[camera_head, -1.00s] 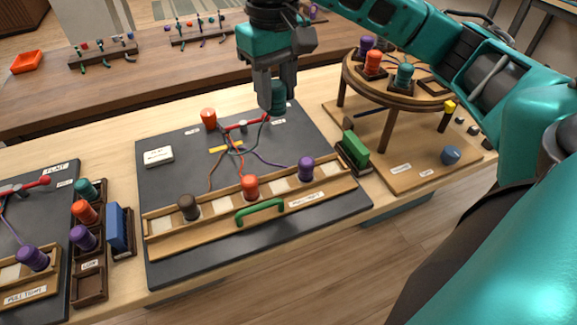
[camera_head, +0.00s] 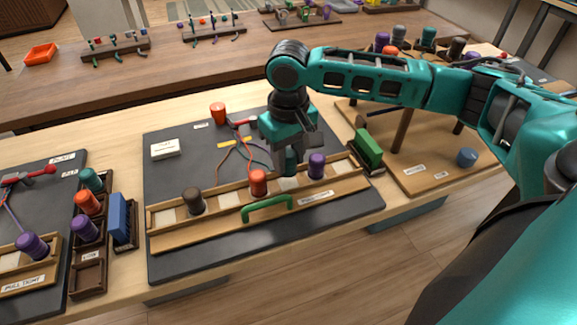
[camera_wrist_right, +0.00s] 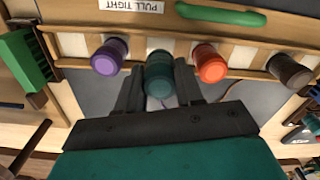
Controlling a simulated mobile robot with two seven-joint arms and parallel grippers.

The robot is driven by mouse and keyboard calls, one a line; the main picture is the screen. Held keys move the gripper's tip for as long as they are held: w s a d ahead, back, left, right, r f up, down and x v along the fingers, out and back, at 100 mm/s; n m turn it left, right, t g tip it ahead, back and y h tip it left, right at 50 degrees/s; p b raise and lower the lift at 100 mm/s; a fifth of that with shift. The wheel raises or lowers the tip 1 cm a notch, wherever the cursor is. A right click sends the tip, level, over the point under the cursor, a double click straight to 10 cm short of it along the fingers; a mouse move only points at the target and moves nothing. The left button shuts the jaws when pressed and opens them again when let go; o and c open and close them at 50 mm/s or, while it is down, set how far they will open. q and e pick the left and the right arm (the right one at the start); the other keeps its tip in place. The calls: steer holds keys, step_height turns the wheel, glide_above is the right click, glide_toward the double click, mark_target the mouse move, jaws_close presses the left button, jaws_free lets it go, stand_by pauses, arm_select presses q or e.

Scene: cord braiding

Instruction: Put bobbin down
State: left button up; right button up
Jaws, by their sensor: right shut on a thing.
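My right gripper (camera_head: 288,165) is shut on the teal bobbin (camera_wrist_right: 159,76), at the wooden rail (camera_head: 170,240) on the dark mat. In the head view the gripper mostly hides this bobbin. It is between the orange bobbin (camera_head: 258,182) and the purple bobbin (camera_head: 317,165). The brown bobbin (camera_head: 193,200) stands at the rail's left end. In the right wrist view the teal bobbin is upright between the fingers, in line with the purple (camera_wrist_right: 107,57) and orange (camera_wrist_right: 209,64) bobbins. Whether it touches the rail cannot be told. My left gripper is not in view.
A green handle (camera_head: 267,208) is on the rail's front. Another orange bobbin (camera_head: 218,113) stands at the mat's back. A green block (camera_head: 368,148) is right of the mat. A rack of bobbins (camera_head: 88,265) and a blue block (camera_head: 118,220) are left.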

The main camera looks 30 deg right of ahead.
mark_target(288, 168)
step_height(288, 168, down, 3)
steer(key=shift+r, duration=0.1)
steer(key=shift+f, duration=0.2)
steer(key=shift+f, duration=0.15)
steer(key=o, duration=1)
steer(key=shift+o, duration=0.2)
steer(key=shift+r+b, duration=0.3)
step_height(288, 168, up, 12)
steer(key=shift+r+p, duration=0.1)
steer(key=shift+p, duration=1.15)
